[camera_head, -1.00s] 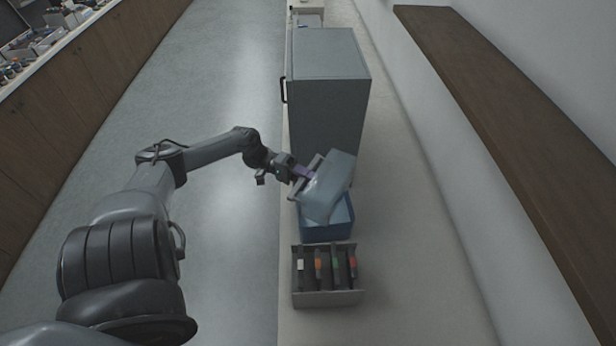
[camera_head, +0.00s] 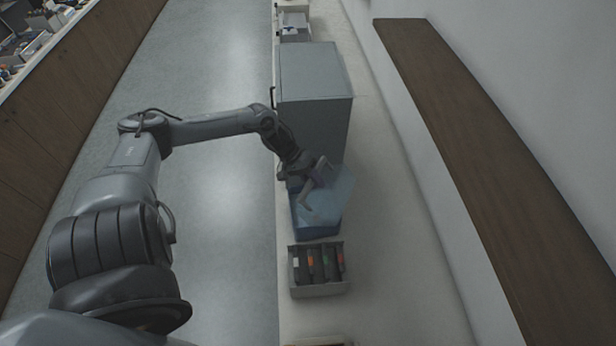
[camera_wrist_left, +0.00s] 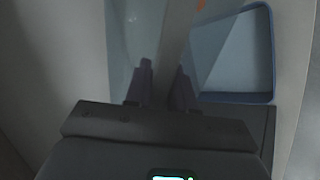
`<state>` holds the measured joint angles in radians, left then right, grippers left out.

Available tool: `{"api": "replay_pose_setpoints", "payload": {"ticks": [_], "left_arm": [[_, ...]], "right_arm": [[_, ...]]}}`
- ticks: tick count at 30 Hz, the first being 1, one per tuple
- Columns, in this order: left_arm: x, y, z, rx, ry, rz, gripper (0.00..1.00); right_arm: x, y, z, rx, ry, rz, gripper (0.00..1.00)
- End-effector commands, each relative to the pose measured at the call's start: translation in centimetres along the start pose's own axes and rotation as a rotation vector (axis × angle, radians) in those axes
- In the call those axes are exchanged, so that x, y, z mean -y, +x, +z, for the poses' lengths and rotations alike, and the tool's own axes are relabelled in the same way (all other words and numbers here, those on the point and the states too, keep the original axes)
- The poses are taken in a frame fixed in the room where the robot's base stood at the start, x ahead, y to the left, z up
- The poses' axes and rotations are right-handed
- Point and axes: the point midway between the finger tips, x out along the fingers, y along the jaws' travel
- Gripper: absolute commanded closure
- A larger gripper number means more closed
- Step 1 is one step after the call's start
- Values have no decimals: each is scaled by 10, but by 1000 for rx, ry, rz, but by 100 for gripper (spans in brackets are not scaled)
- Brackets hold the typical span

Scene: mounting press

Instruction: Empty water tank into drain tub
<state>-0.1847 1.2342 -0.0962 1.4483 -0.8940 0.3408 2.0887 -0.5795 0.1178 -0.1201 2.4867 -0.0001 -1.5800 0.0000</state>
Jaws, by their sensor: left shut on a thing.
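The water tank (camera_head: 331,194) is a pale translucent box, tilted over the blue drain tub (camera_head: 316,232) in the head view. My left gripper (camera_head: 309,178) is shut on the tank's grey handle side and holds it above the tub. In the left wrist view the two dark fingers (camera_wrist_left: 161,88) close on a grey bar, with the tank's clear wall (camera_wrist_left: 122,45) beside it. The tub's blue rim (camera_wrist_left: 236,98) shows at the right there. The tank hides much of the tub's inside, and I cannot make out any water. My right gripper is not in view.
A grey cabinet (camera_head: 315,95) stands on the counter just behind the tub. A grey box (camera_head: 320,289) with several dark, colour-marked items stands in front of it. The counter (camera_head: 395,250) is clear to the right, below a brown wall shelf (camera_head: 470,170).

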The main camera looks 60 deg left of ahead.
Motion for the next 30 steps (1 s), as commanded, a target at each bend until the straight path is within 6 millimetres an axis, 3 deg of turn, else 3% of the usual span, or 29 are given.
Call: {"api": "replay_pose_setpoints", "payload": {"ticks": [1,5,10,17,30], "left_arm": [[-1,9,-2,-3,16,-60,100],[-5,14,-2,-8,14,-179,100],[-14,14,-3,-8,7,-270,100],[-18,17,-2,-6,6,-386,100],[-26,25,-1,-1,-1,-678,100]], "right_arm": [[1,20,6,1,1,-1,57],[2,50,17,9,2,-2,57],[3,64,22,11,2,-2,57],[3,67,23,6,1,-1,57],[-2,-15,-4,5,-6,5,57]]}}
